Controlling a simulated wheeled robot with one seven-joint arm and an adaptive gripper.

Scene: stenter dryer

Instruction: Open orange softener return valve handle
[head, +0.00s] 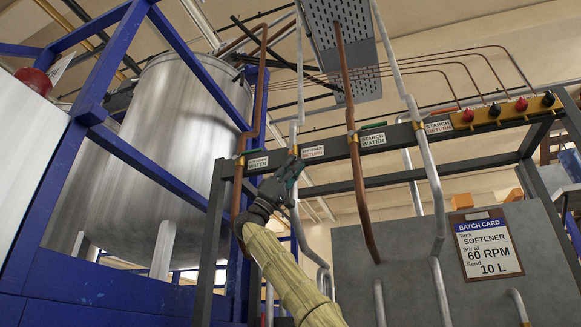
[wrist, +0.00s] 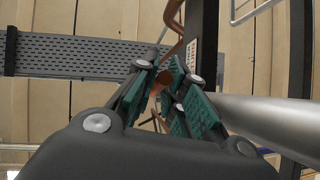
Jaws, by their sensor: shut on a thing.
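The label reading "softener return" (head: 312,152) is on the dark rail in the head view, just right of my gripper (head: 290,170). My gripper is raised to the grey softener return pipe (head: 299,106), below the rail. In the wrist view, my gripper (wrist: 165,85) has its teal finger pads close together around a small orange piece (wrist: 163,77), which looks like the valve handle. The pads hide most of it, so I cannot tell its angle. In the head view the handle is hidden behind my gripper.
Labelled copper and grey pipes (head: 352,120) stand left and right along the rail. A steel tank (head: 150,150) in a blue frame (head: 75,150) is at left. A batch card (head: 487,243) reads softener, 60 RPM, 10 L. In the wrist view a thick grey pipe (wrist: 265,118) passes close at right.

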